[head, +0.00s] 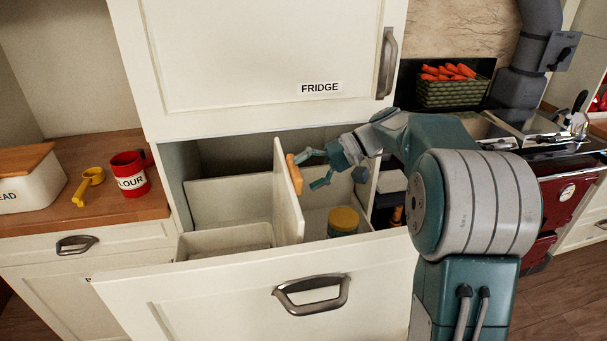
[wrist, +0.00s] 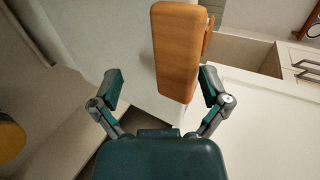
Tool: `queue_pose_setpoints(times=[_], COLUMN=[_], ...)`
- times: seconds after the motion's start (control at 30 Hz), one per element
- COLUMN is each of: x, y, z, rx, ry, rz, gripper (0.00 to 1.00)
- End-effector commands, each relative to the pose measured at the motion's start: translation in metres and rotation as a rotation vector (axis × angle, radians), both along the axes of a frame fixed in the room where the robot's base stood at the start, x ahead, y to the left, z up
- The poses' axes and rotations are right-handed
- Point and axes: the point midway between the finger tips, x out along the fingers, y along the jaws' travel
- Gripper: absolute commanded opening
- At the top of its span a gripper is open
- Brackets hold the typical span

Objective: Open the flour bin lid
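A thin white panel (head: 286,195), which looks like the flour bin lid, stands roughly upright in the pulled-out drawer (head: 190,295). A wooden handle (head: 295,181) is on its right face; it also shows in the wrist view (wrist: 177,50). An open white bin (head: 225,238) lies to the panel's left. My gripper (head: 313,170) is right of the handle, with its fingers pointing toward it. In the wrist view my gripper (wrist: 160,82) is open, its fingers spread around the near end of the handle. I cannot tell if the right finger touches it.
A yellow-lidded jar (head: 343,221) stands in the drawer right of the panel. The fridge door (head: 260,60) hangs above the drawer. A red mug marked flour (head: 131,175) and a yellow scoop (head: 88,186) are on the left counter. A basket of carrots (head: 452,88) stands at the back right.

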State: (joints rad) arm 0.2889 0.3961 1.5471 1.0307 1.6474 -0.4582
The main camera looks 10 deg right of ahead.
Motion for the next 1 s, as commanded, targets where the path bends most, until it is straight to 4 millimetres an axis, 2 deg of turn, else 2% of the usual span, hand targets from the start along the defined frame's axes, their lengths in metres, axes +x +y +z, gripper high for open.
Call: queue_pose_setpoints(times=[0.3,0.5,0.7,1.0], x=[0.001,0.001,0.001,0.001], y=[-0.057,-0.088,-0.1,-0.1], z=[0.027,0.042,0.049,0.049], rx=[-0.002,-0.001,-0.001,-0.001], ry=[-0.001,0.001,0.003,0.003], rz=[-0.004,-0.002,0.001,0.001], gripper=[0.94,0.94,0.94,0.94])
